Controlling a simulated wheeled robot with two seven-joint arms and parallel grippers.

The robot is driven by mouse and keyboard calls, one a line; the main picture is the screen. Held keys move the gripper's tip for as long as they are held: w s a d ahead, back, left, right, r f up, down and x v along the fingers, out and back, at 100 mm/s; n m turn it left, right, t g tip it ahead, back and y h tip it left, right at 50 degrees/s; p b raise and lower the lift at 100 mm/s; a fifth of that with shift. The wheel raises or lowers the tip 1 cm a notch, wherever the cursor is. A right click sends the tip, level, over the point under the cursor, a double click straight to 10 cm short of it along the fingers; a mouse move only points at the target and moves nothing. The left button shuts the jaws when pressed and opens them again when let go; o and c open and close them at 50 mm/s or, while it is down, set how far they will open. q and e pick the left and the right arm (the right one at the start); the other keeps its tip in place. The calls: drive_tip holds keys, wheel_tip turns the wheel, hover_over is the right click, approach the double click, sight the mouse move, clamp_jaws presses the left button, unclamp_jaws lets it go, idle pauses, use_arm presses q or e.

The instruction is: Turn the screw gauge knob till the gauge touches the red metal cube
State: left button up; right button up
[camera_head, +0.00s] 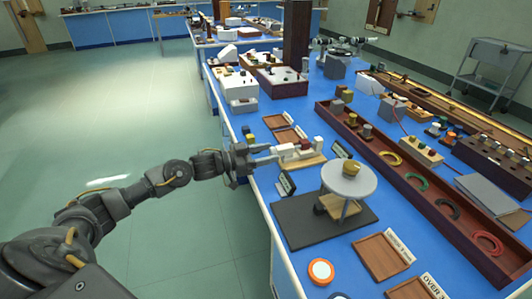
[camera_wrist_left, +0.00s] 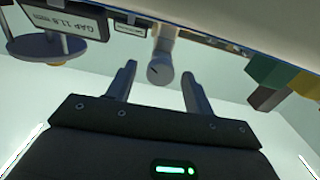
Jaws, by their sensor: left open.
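The screw gauge (camera_head: 298,161) sits on a wooden base near the bench's left edge, with a pale knob end facing my left gripper. A small red block, likely the red metal cube (camera_head: 306,144), shows in the gauge; whether the gauge touches it is too small to tell. My left gripper (camera_head: 270,155) is open, its fingers pointing at the knob. In the left wrist view the round grey knob (camera_wrist_left: 159,70) with a dark line on its face lies between and beyond the open fingertips (camera_wrist_left: 158,72). A display (camera_wrist_left: 75,22) there reads GAP 11.8 mm. My right gripper is not in view.
A round-topped stand (camera_head: 348,180) on a dark mat (camera_head: 290,222) stands in front of the gauge. Small cubes (camera_head: 250,138) and wooden trays (camera_head: 283,121) lie behind it. A long wooden tray (camera_head: 440,205) runs along the right. Open floor lies left of the bench.

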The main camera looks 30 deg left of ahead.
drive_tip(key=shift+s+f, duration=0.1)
use_arm(q)
drive_tip(key=c, duration=1)
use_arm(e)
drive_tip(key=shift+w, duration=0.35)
